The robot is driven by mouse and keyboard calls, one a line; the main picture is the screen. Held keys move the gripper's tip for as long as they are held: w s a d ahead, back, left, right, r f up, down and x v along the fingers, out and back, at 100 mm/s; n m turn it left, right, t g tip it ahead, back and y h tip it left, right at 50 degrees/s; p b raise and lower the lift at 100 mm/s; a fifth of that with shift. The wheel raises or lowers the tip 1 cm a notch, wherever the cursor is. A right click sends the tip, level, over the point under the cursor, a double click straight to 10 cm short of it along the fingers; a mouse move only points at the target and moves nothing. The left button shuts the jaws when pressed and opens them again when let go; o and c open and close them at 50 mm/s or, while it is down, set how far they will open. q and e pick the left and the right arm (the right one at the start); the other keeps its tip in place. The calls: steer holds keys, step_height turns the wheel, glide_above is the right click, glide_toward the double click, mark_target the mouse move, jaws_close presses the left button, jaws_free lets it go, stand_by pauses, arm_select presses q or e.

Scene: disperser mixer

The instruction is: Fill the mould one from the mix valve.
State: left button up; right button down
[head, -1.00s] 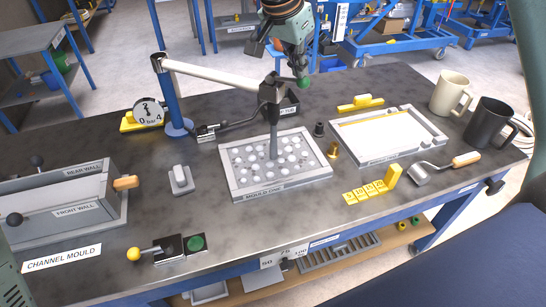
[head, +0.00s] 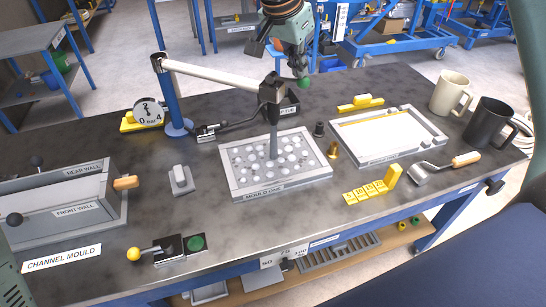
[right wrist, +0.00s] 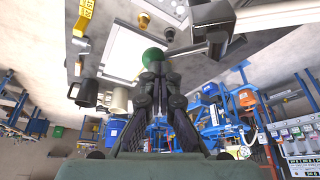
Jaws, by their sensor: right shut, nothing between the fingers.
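Mould one (head: 240,193) is a grey square tray with white round spots across its inside, in the middle of the bench. The mix valve (head: 271,90) is a dark head at the end of a white arm (head: 215,77) on a blue post. Its grey spout (head: 273,145) points down over the mould's inside. My right gripper (head: 298,70) is shut, up and right of the valve head, with a green ball (head: 303,83) at its fingertips. In the right wrist view the green ball (right wrist: 153,57) sits in front of the closed fingers (right wrist: 155,70). My left gripper is out of view.
A second, pale tray (head: 390,135) lies to the right, near yellow number tiles (head: 365,191), a scoop (head: 420,176) and two mugs (head: 485,122). The channel mould (head: 70,210) stands left. A gauge (head: 149,112) stands behind.

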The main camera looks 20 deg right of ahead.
steer(key=shift+r, duration=0.15)
stand_by(0.5)
steer(key=shift+r+p, duration=0.35)
steer(key=shift+p, duration=0.15)
steer(key=shift+r, duration=0.2)
stand_by(2.3)
step_height(320, 180, up, 7)
steer(key=p, duration=0.6)
stand_by(0.3)
